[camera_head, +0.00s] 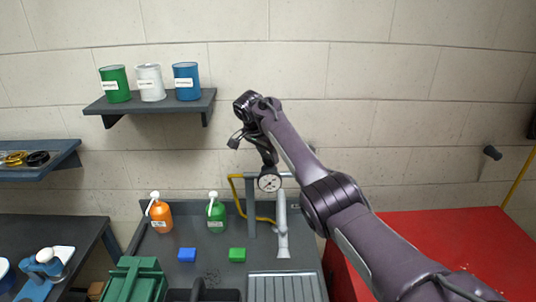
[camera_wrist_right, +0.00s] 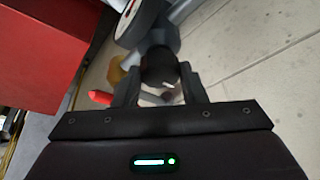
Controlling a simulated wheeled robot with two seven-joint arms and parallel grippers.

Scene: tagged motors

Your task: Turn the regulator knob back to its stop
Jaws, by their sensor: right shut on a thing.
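The regulator knob (camera_wrist_right: 159,66) is dark and round with a small white mark. In the right wrist view it sits between the two fingers of my right gripper (camera_wrist_right: 161,88), which is shut on it. A white-faced gauge (camera_head: 269,181) is mounted beside the knob, and its edge also shows in the wrist view (camera_wrist_right: 130,22). In the head view my right gripper (camera_head: 266,160) is just above the gauge, and I cannot make out the knob there. My left gripper is not in view.
A yellow hose (camera_head: 236,190) runs by the grey post. A red cabinet (camera_head: 450,240) stands at the right.

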